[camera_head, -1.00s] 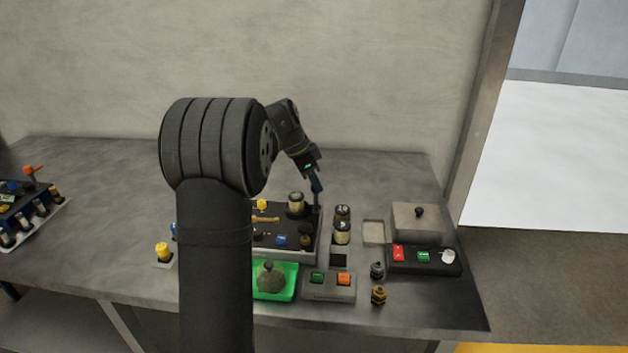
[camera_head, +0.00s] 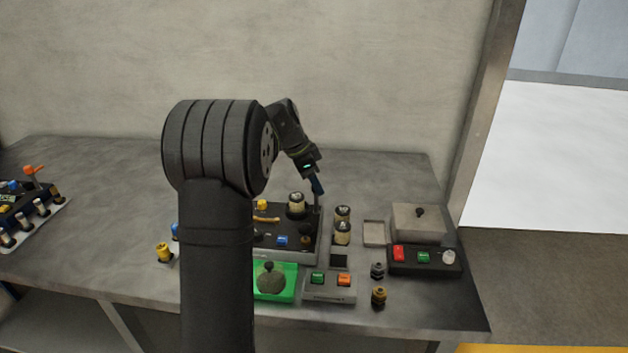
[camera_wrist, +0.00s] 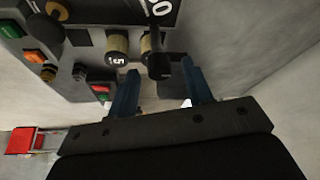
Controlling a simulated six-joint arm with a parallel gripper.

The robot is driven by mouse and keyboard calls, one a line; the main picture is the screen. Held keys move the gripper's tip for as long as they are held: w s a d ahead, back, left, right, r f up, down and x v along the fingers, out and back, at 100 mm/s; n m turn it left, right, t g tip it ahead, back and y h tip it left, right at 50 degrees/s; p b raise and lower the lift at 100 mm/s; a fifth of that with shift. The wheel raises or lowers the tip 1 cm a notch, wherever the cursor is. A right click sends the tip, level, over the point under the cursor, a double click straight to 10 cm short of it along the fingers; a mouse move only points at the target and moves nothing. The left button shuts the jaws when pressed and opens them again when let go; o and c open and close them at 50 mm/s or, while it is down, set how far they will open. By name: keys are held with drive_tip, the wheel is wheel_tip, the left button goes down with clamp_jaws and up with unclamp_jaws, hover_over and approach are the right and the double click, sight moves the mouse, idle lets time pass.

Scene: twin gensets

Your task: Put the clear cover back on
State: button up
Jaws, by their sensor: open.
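No plainly see-through cover can be picked out. A box-shaped grey piece with a dark knob on top (camera_head: 418,224) sits at the right of the bench, behind a black button box; I cannot tell if it is the clear cover. My gripper (camera_head: 317,188) is above the right back part of the black control panel (camera_head: 272,240), over a thin upright post. In the wrist view my gripper (camera_wrist: 160,85) has its two blue fingers apart, with nothing held. A dark lever (camera_wrist: 158,66) shows between and just beyond the fingertips; contact cannot be told.
The black button box (camera_head: 425,260) has red and green buttons and a pale knob. Tan round pieces (camera_head: 342,232) stand right of the panel, beside a flat grey square (camera_head: 374,233). My arm hides the panel's left. Bench behind is clear.

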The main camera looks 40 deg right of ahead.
drive_tip(key=shift+r, duration=0.1)
drive_tip(key=v, duration=1.7)
drive_tip(key=x, duration=1.7)
